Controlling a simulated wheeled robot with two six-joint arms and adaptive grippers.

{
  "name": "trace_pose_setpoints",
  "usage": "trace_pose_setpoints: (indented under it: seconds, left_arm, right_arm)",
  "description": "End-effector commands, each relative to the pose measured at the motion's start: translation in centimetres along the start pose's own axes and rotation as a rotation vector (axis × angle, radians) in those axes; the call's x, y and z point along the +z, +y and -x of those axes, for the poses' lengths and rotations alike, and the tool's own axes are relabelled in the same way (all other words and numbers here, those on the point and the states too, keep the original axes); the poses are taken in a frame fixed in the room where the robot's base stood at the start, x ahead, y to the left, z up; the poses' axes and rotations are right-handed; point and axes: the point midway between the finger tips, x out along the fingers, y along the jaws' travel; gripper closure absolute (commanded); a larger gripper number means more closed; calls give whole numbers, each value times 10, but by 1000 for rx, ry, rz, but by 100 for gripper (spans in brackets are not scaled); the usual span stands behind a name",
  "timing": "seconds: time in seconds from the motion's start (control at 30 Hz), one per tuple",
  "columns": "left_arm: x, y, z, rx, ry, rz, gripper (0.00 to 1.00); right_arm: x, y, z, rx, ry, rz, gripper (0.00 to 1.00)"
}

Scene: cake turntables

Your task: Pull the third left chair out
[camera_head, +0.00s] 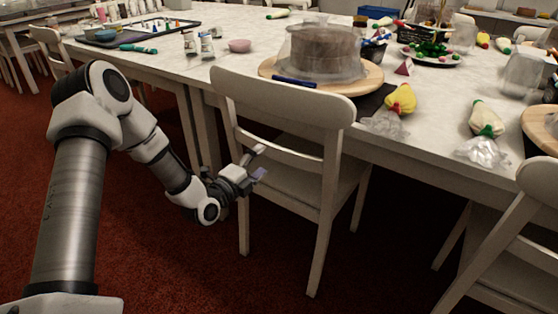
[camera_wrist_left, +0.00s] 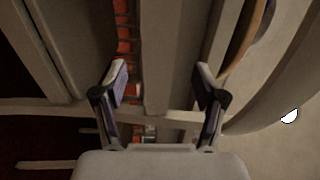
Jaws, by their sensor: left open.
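A white wooden chair (camera_head: 285,102) stands at the near side of the long table, in the middle of the head view. Its seat reaches under the table edge. My left gripper (camera_head: 261,164) is low beside the left part of this chair's back, below the top rail. In the left wrist view my left gripper (camera_wrist_left: 162,80) has its two fingers spread apart, with nothing held between them. Pale bars and panels lie beyond the fingers; I cannot tell whether a finger touches the chair. My right gripper is not in view.
The table (camera_head: 240,64) carries a covered cake on a round wooden stand (camera_head: 365,82), piping bags (camera_head: 400,100) and a tray (camera_head: 130,36). Another white chair (camera_head: 510,240) stands at the right. Red carpet in front of the middle chair is clear.

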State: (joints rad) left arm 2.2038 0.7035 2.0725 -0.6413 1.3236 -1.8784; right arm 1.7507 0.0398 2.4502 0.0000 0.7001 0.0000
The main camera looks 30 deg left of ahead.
Motion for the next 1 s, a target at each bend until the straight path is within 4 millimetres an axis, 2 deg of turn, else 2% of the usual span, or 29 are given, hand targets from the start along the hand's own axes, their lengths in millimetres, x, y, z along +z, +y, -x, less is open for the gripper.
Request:
trace_pose_setpoints:
  seconds: [0.03, 0.07, 0.2, 0.3, 0.47, 0.7, 0.77, 0.9, 0.93, 1.0]
  left_arm:
    - [-1, 11, -16, -6, 5, -8, 29]
    - [-1, 11, -25, -4, 4, -7, 29]
    - [-1, 5, -65, -1, 3, -7, 29]
    - [-1, 4, -86, -1, 2, -3, 29]
    - [0, 2, -103, 1, 1, 0, 29]
    - [0, 1, -105, 2, 0, 1, 29]
    - [0, 1, -105, 2, 0, 1, 47]
    - [0, 2, -105, 2, 0, 1, 96]
    - [0, 2, -105, 2, 0, 1, 100]
    - [0, 2, -105, 2, 0, 1, 100]
  right_arm:
    - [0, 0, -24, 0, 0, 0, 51]
    - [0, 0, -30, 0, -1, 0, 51]
    - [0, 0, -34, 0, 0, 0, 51]
    - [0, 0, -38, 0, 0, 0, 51]
    - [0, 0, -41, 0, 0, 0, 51]
    - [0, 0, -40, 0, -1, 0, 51]
    - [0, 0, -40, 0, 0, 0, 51]
    - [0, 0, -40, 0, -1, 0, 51]
    - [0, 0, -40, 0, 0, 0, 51]
    - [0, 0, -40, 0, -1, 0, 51]
